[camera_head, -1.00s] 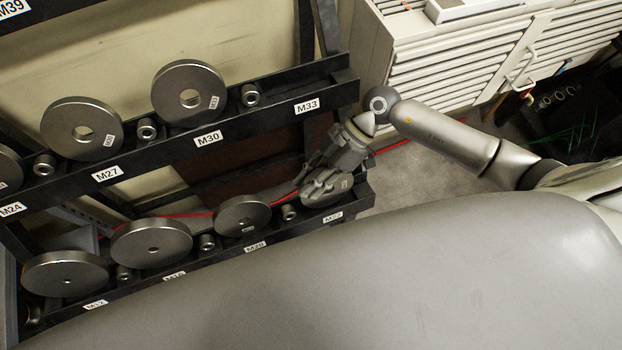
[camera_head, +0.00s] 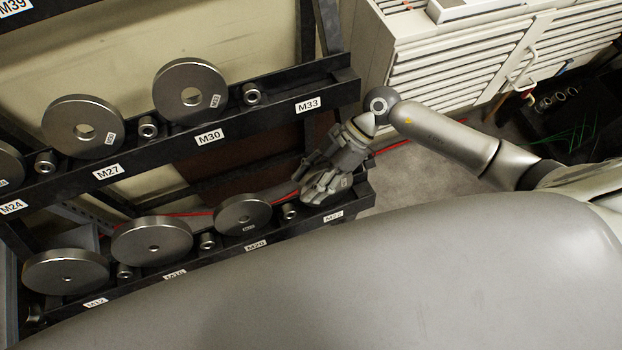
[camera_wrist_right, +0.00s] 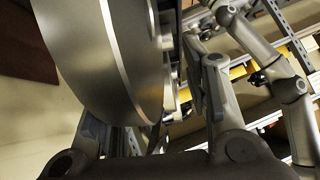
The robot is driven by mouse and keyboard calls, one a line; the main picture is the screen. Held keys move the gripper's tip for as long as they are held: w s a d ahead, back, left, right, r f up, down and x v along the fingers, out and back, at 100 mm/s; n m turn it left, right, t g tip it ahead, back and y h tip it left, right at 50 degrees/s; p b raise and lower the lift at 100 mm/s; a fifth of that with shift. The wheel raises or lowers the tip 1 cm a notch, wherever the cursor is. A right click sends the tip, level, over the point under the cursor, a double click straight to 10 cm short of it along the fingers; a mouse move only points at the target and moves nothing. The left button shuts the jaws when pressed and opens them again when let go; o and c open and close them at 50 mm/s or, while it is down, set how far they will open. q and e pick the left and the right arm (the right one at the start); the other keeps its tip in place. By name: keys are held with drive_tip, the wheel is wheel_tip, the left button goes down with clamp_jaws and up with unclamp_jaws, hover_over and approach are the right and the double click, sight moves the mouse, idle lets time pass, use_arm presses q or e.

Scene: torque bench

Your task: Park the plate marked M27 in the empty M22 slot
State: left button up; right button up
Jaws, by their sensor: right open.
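My right gripper (camera_head: 322,176) is at the right end of the lower rack, above the slot label M22 (camera_head: 333,217). Its jaws are open around a grey metal plate (camera_head: 343,187) standing in that slot. The fingers hide most of the plate, and its small tag is too small to read. In the right wrist view, the large plate (camera_wrist_right: 105,60) stands between the two spread fingers (camera_wrist_right: 155,115). Whether a finger touches it I cannot tell. The label M27 (camera_head: 107,171) is on the upper rack's rail. My left gripper is not in view.
The lower rack holds another plate (camera_head: 242,214) at M20 and more plates to its left. The upper rack holds plates at left and middle (camera_head: 190,91). A white drawer cabinet (camera_head: 450,65) stands behind my right arm. Grey floor (camera_head: 412,178) is clear beside the rack.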

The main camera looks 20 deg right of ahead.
drive_tip(key=shift+s+d+f, duration=0.1)
drive_tip(key=shift+f, duration=0.15)
drive_tip(key=v, duration=1.2)
drive_tip(key=shift+r, duration=0.2)
